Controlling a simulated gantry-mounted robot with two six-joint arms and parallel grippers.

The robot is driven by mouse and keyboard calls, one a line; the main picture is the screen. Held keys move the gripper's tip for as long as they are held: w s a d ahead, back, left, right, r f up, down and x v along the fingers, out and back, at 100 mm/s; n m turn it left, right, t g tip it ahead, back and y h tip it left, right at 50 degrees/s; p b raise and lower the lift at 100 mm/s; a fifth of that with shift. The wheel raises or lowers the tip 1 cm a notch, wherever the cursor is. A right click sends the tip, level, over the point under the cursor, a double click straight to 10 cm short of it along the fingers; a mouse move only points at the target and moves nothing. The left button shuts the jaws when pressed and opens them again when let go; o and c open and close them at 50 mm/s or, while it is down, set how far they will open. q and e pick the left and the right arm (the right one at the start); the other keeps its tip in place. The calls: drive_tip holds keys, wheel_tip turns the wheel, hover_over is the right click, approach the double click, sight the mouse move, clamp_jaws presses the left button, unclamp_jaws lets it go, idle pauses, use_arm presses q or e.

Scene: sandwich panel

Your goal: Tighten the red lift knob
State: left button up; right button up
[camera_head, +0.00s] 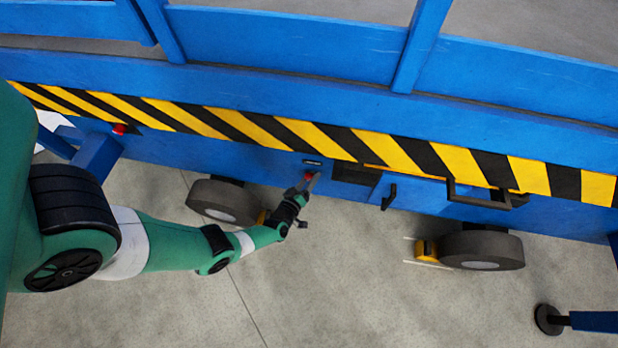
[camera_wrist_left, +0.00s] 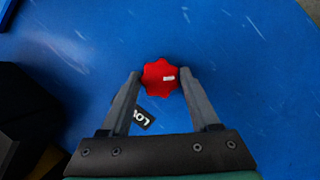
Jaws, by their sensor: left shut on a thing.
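In the head view my left gripper (camera_head: 311,184) reaches the blue side panel (camera_head: 260,162) below the striped band. My right gripper is not in view.
In the head view a dark recess (camera_head: 354,174), a black handle (camera_head: 389,197) and a black bar handle (camera_head: 482,201) are to the right. Wheels (camera_head: 222,202) stand below. Another red knob (camera_head: 119,129) is at left.

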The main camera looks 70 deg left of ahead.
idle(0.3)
use_arm(q)
drive_tip(key=o, duration=1.3)
drive_tip(key=shift+o, duration=0.2)
drive_tip(key=shift+s+d+r+p, duration=0.3)
drive_tip(key=shift+p, duration=0.2)
drive_tip(key=p+v, duration=0.5)
drive_tip(key=v, duration=0.5)
drive_tip(key=shift+s+d, duration=0.25)
drive_tip(key=shift+c, duration=0.2)
